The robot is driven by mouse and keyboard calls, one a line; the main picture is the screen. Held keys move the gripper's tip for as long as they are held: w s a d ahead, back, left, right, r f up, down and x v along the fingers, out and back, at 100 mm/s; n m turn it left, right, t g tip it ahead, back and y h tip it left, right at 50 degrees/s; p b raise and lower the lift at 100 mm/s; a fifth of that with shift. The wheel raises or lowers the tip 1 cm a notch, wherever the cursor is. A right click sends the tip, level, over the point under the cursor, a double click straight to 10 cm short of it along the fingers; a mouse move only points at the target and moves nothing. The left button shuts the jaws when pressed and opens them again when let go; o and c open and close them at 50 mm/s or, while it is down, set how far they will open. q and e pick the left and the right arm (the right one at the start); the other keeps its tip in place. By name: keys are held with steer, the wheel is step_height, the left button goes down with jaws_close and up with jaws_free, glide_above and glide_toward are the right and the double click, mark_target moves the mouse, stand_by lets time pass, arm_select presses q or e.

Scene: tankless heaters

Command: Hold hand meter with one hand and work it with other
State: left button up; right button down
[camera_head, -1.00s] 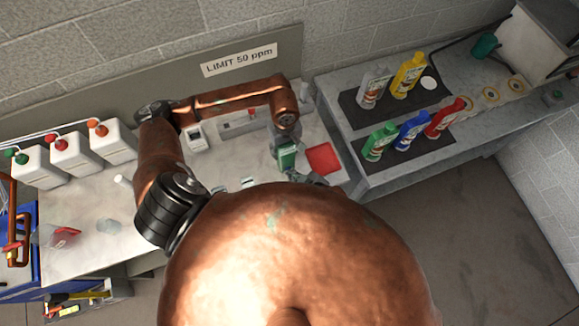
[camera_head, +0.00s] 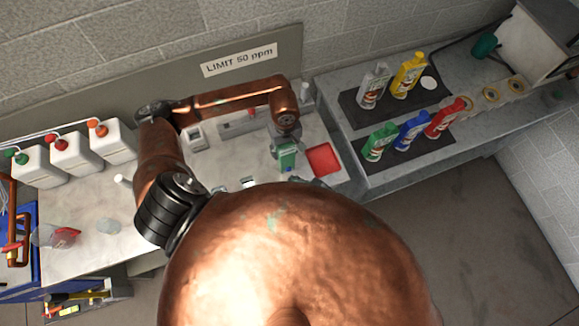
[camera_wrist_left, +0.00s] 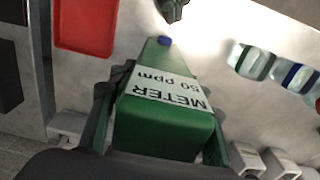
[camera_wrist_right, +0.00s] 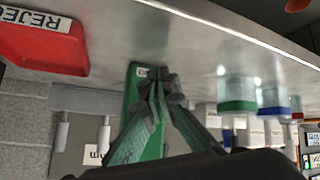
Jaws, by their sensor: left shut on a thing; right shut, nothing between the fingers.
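The green hand meter (camera_head: 287,160) is held above the bench by my left gripper (camera_head: 283,140). In the left wrist view the meter (camera_wrist_left: 160,133) has a white label reading METER 50 ppm and a blue button (camera_wrist_left: 164,41) at its far end. The left fingers are shut on its two sides. My right gripper (camera_wrist_right: 166,84) is shut and empty in the right wrist view, in front of part of the meter (camera_wrist_right: 133,97); contact cannot be told. Its tip (camera_wrist_left: 172,10) shows just past the button end in the left wrist view. In the head view my own arm mostly hides it.
A red REJECT tray (camera_head: 323,158) lies right of the meter. Vials with green (camera_wrist_right: 237,106), blue and red caps stand on the bench nearby. White jugs (camera_head: 72,154) stand at left. Coloured bottles (camera_head: 410,130) stand on the right counter. A LIMIT 50 ppm sign (camera_head: 239,60) is behind.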

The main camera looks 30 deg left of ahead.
steer(key=shift+s+d, duration=1.45)
steer(key=shift+d, duration=0.25)
arm_select(q)
steer(key=o, duration=1.4)
